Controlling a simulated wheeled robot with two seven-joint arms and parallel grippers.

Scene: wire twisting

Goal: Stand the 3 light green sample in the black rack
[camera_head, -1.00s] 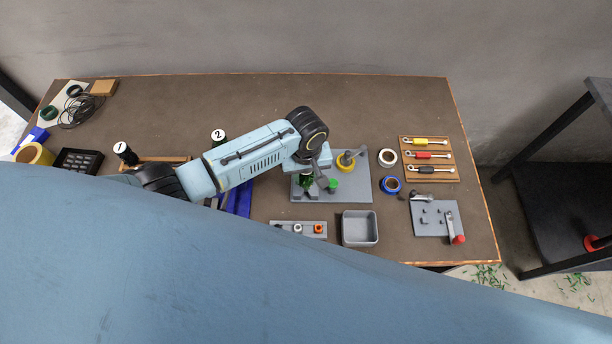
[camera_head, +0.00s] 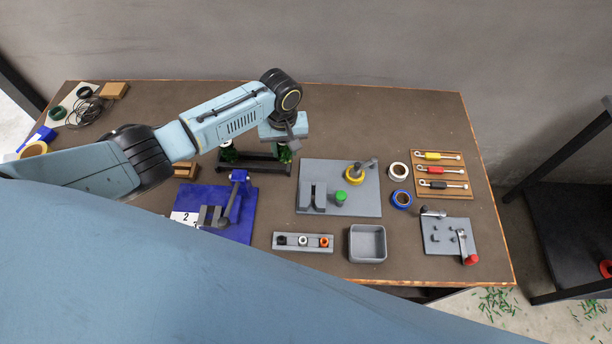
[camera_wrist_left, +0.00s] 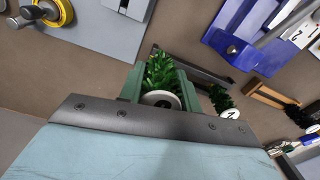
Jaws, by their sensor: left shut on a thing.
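My left gripper (camera_head: 284,140) is shut on a green bristly sample (camera_head: 283,153) at the right end of the black rack (camera_head: 262,167). I cannot tell whether its lower end touches the rack. In the left wrist view the held sample (camera_wrist_left: 160,72) sits between the jaws (camera_wrist_left: 158,88), its white end disc partly showing and its number unreadable. A second green sample (camera_head: 229,153) stands at the rack's left end; the left wrist view shows it (camera_wrist_left: 220,97) with a white disc marked 2. The black rack also shows there (camera_wrist_left: 205,72). My right gripper is out of view.
A wooden rack (camera_head: 185,170) stands left of the black rack, partly behind my arm. A blue board with a clamp (camera_head: 243,220) lies in front. A grey board (camera_head: 365,203) with a yellow ring and green knob lies to the right. A grey tray (camera_head: 367,259) is nearer.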

